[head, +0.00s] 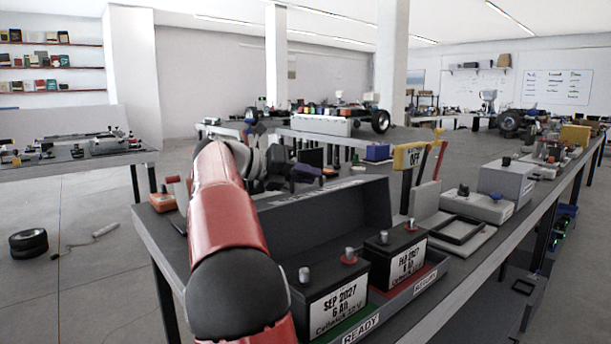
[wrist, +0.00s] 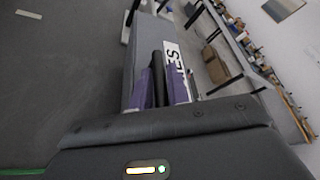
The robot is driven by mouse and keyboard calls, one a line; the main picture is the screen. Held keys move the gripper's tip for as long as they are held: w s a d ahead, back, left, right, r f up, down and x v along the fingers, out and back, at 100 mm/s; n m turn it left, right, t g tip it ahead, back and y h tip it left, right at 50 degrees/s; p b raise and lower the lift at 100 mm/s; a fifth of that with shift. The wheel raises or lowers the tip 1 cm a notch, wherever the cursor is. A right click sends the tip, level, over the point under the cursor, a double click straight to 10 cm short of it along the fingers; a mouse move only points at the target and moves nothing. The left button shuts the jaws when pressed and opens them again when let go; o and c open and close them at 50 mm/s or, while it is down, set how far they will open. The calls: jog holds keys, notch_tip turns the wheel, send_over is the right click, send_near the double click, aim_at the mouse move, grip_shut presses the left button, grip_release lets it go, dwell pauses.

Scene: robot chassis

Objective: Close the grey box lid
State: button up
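The grey box (head: 425,285) stands on the near bench. Its dark grey lid (head: 335,220) is raised behind two black batteries in the box, with white lettering along its top edge. My gripper (head: 305,174) is at the far side of that top edge, partly hidden by my red arm. In the wrist view, the two purple fingers of my gripper (wrist: 161,82) are apart, with a narrow dark part between them. They lie close to the lid (wrist: 140,60) and its white label. I cannot tell whether they touch or grip it.
A yellow-topped lever switch (head: 411,157) and grey devices (head: 505,180) stand right of the box. An orange item (head: 163,202) lies at the bench's left end. A black wheel (head: 29,242) lies on the floor at left. Other benches stand behind.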

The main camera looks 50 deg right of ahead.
grip_shut()
